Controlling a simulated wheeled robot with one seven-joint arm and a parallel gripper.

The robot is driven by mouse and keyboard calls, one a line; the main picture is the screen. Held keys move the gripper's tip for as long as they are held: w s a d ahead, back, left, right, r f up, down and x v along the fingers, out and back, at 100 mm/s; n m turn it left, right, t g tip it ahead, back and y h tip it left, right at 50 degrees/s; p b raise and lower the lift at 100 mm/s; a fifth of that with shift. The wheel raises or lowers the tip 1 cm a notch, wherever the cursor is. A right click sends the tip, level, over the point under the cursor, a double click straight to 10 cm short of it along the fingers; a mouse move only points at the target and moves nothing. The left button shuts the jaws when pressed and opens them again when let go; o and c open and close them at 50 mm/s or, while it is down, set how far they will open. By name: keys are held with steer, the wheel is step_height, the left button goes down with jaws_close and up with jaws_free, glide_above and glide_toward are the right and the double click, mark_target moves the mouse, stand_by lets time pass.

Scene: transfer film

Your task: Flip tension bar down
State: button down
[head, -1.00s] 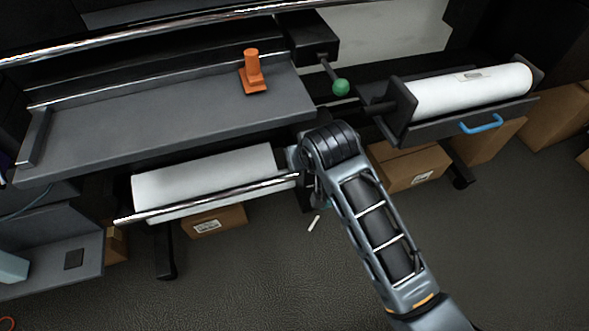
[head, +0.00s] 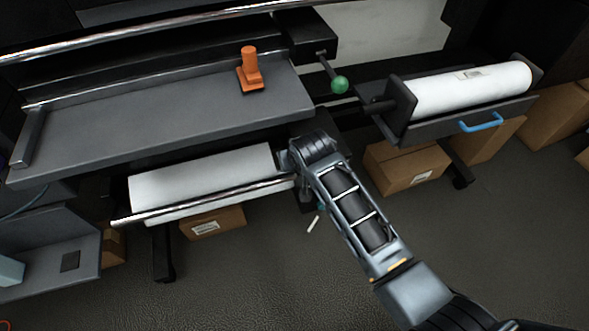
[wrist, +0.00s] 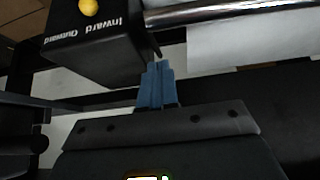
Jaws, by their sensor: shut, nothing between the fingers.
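The tension bar (head: 205,202) is a long chrome rod running across the front of the white lower roll (head: 205,180), beneath the grey table. In the wrist view the bar (wrist: 215,12) enters at the upper right and meets a black block (wrist: 95,40) marked "Inward" and "Outward", with a yellow knob (wrist: 88,7). My gripper (wrist: 157,70) shows blue fingers closed together and empty. Its tips lie below the bar in the picture, near the block's right edge; I cannot tell if they touch anything. In the head view my arm hides the bar's right end and most of the gripper.
The grey table (head: 150,130) bears an orange tool (head: 250,72). A green-knobbed lever (head: 339,84) stands right of it. A white roll (head: 470,90) sits on a drawer with a blue handle (head: 481,123). Cardboard boxes (head: 405,168) stand below; the front floor is open.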

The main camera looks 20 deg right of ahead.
mark_target(294, 177)
steer(key=shift+s+f, duration=0.25)
steer(key=shift+f, duration=0.65)
steer(key=shift+s+f, duration=0.2)
steer(key=shift+f, duration=0.7)
steer(key=shift+s+f+t+b, duration=0.2)
steer(key=shift+s+f+b, duration=0.05)
steer(key=shift+f+b, duration=0.35)
steer(key=shift+s+f+t+b, duration=0.2)
steer(key=shift+f+b, duration=0.35)
steer(key=shift+b, duration=0.05)
step_height(294, 177, down, 16)
steer(key=t+b, duration=0.7)
steer(key=b, duration=2)
steer(key=shift+s+f, duration=0.2)
steer(key=shift+s, duration=0.15)
steer(key=shift+f, duration=0.1)
